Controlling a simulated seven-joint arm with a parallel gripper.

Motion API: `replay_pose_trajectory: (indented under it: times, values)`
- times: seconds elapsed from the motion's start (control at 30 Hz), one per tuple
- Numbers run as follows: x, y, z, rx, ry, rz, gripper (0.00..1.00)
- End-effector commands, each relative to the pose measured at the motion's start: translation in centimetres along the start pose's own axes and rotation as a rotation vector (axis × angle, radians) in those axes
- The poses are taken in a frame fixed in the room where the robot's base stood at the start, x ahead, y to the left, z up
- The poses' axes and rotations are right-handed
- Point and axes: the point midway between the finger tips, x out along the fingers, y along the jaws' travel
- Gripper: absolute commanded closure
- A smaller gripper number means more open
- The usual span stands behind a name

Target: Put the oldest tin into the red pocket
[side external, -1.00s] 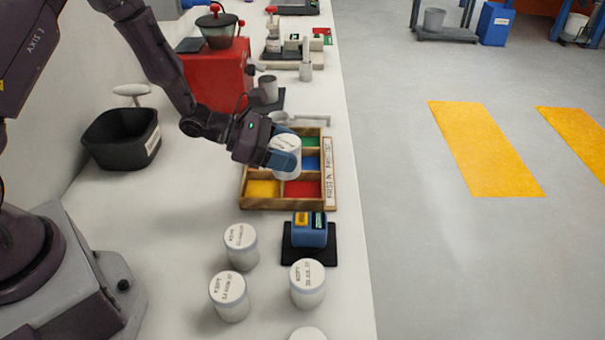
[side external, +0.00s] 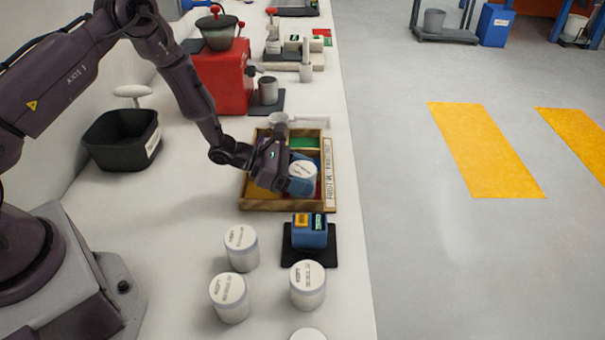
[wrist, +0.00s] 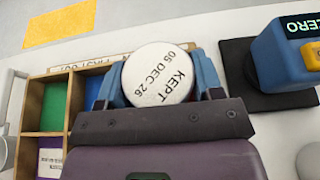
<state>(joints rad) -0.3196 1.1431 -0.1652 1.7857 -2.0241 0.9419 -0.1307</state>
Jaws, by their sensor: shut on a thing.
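My gripper (side external: 300,182) is shut on a white tin (side external: 304,169) over the near right part of the wooden tray (side external: 262,205). In the wrist view the tin (wrist: 158,75) sits between the blue fingers, its lid reading "KEPT 05 DEC 26". The red pocket (side external: 318,191) is mostly hidden by the tin and gripper; a sliver of red shows. I cannot tell whether the tin's base is inside it. The green pocket (side external: 304,143) shows behind. Other white tins stand upright on the bench: one (side external: 241,249), one (side external: 230,298), one (side external: 308,285), and one cut off (side external: 308,334).
A blue device with a display (side external: 309,232) stands on a black plate just in front of the tray. A black bin (side external: 122,140) is at left; a red machine (side external: 222,80) stands behind. The bench's right edge is close beside the tray.

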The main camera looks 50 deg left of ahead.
Motion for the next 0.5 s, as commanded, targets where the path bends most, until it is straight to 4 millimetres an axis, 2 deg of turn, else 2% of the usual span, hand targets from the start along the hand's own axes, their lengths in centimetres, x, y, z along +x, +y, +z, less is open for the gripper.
replay_pose_trajectory:
  times: [0.03, 0.07, 0.1, 0.17, 0.5]
  values:
    - [0.07, 0.01, -0.15, -0.001, -0.001, 0.0, 0.67]
    - [0.06, 0.0, -0.17, 0.0, 0.0, 0.0, 0.35]
    - [0.05, 0.0, -0.15, 0.0, 0.0, 0.0, 0.26]
    - [0.05, 0.0, -0.14, 0.0, 0.0, 0.0, 0.14]
    - [-0.14, 0.02, 0.23, 0.0, 0.0, 0.001, 0.14]
